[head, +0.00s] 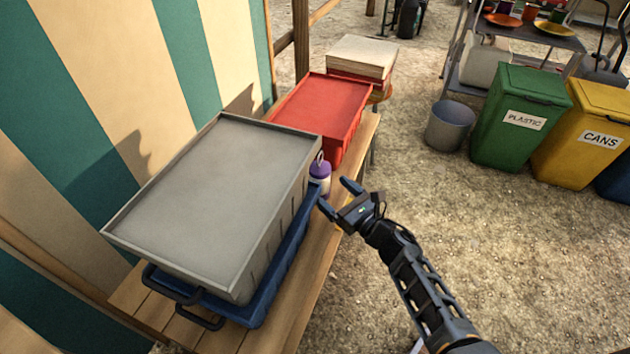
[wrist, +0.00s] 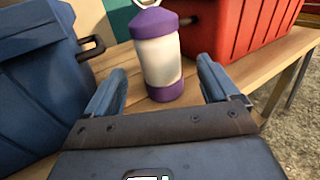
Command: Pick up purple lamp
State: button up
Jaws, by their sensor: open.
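The purple lamp (head: 319,171) stands upright on the wooden bench, between the grey-topped blue crate and the red crate. It has a purple top and base, a pale middle and a ring handle. In the wrist view the lamp (wrist: 159,55) is ahead of and between my fingers, its top cut off by the frame edge. My gripper (head: 336,195) is open and empty, just right of the lamp at the bench edge. In the wrist view both blue fingers of my gripper (wrist: 162,88) show, apart from each other. In the head view the lamp's lower part is partly hidden.
A grey bin (head: 215,190) sits on a blue crate (head: 262,308) left of the lamp. A red crate (head: 318,105) stands just behind it on the wooden bench (head: 312,275). A striped tent wall borders the left. Open gravel lies right, with a bucket (head: 449,127) and recycling bins beyond.

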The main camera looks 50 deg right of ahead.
aim_at(315, 178)
jog(key=w, duration=0.2)
jog(key=w+b, duration=0.1)
jog(key=w, duration=0.2)
jog(key=w+d, duration=0.1)
jog(key=w, duration=0.1)
jog(key=shift+w+f, duration=0.3)
jog(key=c, duration=1.2)
